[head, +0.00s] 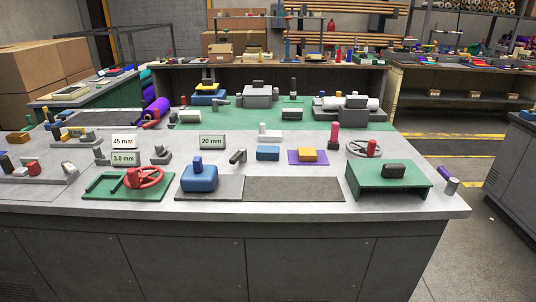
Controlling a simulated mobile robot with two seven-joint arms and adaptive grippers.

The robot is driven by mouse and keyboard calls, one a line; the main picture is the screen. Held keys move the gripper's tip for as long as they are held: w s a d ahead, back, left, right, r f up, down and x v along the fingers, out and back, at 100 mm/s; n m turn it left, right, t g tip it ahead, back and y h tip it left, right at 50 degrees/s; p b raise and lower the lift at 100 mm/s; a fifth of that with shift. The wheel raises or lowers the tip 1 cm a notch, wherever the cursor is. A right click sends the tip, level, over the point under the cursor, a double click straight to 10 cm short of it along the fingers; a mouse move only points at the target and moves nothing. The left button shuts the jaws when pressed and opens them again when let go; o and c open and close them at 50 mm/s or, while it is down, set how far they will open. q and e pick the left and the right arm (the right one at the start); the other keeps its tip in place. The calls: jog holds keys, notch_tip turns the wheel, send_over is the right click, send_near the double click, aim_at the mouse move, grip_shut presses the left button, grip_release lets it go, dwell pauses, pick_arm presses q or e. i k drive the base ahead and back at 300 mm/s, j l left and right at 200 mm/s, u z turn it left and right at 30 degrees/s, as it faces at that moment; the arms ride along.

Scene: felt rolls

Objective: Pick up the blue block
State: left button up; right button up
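A small blue block (268,153) lies on the grey workbench (400,206) near its middle, behind a dark flat plate. A larger rounded blue body (199,178) with a darker blue knob (197,162) on top sits on a grey plate to the front left. Another blue piece (208,97) with a yellow top stands farther back on the bench. Neither of my grippers is in view.
An orange block on a purple square (294,160) lies right of the small blue block. A green stand (363,186) is at the front right, and a red handwheel (144,177) at the front left. A 20 mm sign (212,142) stands behind. The bench's front strip is clear.

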aim_at(264, 152)
jog(key=i+j+z, duration=0.15)
jog(key=i, duration=0.4)
jog(key=i+z, duration=0.15)
jog(key=i, duration=0.4)
jog(key=j, duration=0.05)
